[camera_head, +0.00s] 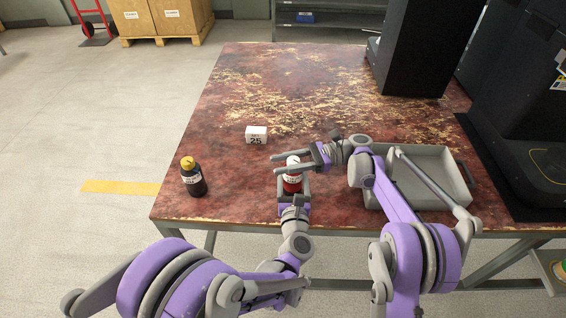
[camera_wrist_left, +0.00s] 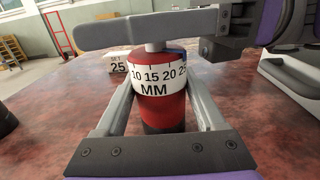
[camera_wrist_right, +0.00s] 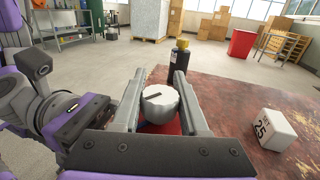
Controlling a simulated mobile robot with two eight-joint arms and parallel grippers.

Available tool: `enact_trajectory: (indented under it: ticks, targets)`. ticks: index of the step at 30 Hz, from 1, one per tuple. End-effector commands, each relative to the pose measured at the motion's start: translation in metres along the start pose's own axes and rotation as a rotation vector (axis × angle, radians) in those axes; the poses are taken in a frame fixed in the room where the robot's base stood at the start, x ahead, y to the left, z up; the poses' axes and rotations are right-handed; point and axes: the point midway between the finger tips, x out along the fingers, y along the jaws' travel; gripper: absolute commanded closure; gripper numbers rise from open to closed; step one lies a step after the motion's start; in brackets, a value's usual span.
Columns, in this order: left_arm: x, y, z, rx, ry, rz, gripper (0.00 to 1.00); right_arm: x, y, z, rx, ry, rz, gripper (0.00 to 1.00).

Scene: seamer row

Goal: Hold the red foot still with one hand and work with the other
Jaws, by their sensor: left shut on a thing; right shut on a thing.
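The red foot (camera_head: 292,187) stands upright near the table's front edge. It has a red body (camera_wrist_left: 160,110), a white band marked 10, 15, 20, 25 and MM (camera_wrist_left: 157,77), and a pale round top with a dark line (camera_wrist_right: 159,101). My left gripper (camera_head: 293,193) is shut on the red body, one finger on each side. My right gripper (camera_head: 277,165) reaches in from the right and is shut on the top part, above the band. A white block reading SET 25 (camera_head: 256,134) stands behind, to the left.
A dark bottle with a yellow cap (camera_head: 193,180) stands at the table's left front. A grey tray (camera_head: 455,196) lies at the right, under my right arm. Black machinery (camera_head: 420,50) stands at the back right. The worn red table's middle (camera_head: 290,85) is clear.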

Motion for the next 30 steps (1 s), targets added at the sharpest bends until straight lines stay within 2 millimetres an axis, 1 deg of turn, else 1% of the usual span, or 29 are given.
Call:
enact_trajectory:
  ticks: [5, 6, 10, 20, 23, 30]
  targets:
    - [0.000, 0.000, 0.000, 0.000, 0.000, -0.001, 0.93, 0.000, 0.000, -0.001, 0.000, 0.001, -0.001, 1.00]
    - [0.000, 0.000, 0.000, 0.000, 0.000, -0.001, 0.93, 0.000, 0.000, -0.001, 0.000, 0.001, -0.001, 0.50]
    - [0.000, 0.000, 0.000, 0.000, 0.000, -0.001, 0.93, 0.000, 0.000, 0.000, 0.000, 0.001, -0.002, 0.26]
    - [0.000, 0.000, 0.000, 0.000, 0.000, 0.000, 0.93, -0.003, 0.000, 0.000, 0.000, 0.000, -0.002, 0.26]
    - [0.000, 0.000, 0.000, 0.000, 0.000, 0.000, 0.93, -0.013, -0.001, 0.000, 0.000, 0.001, -0.004, 0.26]
    - [0.000, 0.000, 0.000, 0.000, 0.000, 0.000, 0.93, -0.053, 0.000, 0.000, 0.000, 0.001, -0.004, 0.26]
